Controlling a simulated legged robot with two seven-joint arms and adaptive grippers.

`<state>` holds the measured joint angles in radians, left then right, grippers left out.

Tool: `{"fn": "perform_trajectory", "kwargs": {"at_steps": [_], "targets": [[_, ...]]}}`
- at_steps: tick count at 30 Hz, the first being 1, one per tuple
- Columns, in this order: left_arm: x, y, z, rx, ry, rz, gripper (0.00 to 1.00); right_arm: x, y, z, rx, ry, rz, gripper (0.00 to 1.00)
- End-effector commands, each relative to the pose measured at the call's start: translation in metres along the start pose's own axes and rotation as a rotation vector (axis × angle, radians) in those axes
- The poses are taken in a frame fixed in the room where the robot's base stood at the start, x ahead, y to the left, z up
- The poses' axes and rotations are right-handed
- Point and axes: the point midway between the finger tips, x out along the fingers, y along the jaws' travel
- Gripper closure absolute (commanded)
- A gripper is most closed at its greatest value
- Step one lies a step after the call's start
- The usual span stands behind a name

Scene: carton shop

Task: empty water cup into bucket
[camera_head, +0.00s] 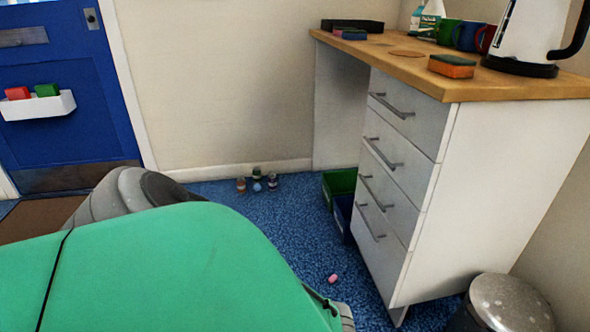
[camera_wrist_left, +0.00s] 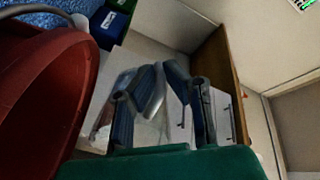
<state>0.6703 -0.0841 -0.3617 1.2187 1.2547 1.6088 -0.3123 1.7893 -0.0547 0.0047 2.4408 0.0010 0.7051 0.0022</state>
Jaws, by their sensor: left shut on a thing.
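In the left wrist view my left gripper (camera_wrist_left: 160,90) has its dark fingers closed around a pale, see-through thing, which looks like the water cup (camera_wrist_left: 150,132). The fingers and the green palm hide much of it, and I cannot tell whether water is in it. A large red bucket (camera_wrist_left: 40,100) fills the left side of that view, beside the gripper, with a grey handle at its top. The head view shows neither the bucket nor the gripper fingers. My right gripper is in neither view.
A white drawer unit (camera_head: 490,190) with a wooden top (camera_head: 400,60) stands at the right. A kettle (camera_head: 525,35), mugs and sponges are on it. A metal bin (camera_head: 505,305) stands in front. Green (camera_head: 340,183) and blue crates sit beside the drawers. A pink item (camera_head: 333,279) lies on blue carpet.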

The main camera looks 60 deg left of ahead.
Motion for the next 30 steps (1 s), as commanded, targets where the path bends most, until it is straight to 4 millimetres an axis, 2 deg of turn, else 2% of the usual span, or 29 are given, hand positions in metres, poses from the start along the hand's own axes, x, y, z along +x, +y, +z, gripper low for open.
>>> {"fn": "perform_trajectory", "kwargs": {"at_steps": [6, 8, 17, 30], "targets": [[0.006, -0.002, -0.007, -0.006, -0.111, 0.159, 1.0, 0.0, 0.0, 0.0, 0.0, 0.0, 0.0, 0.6], [0.015, -0.003, -0.006, -0.011, -0.139, 0.194, 1.0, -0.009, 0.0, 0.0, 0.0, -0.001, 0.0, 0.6], [0.025, 0.001, -0.004, -0.012, -0.176, 0.249, 1.0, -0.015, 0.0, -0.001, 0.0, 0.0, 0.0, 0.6], [0.038, -0.011, -0.018, -0.014, -0.334, 0.467, 1.0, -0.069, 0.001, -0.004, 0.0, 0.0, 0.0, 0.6]]}}
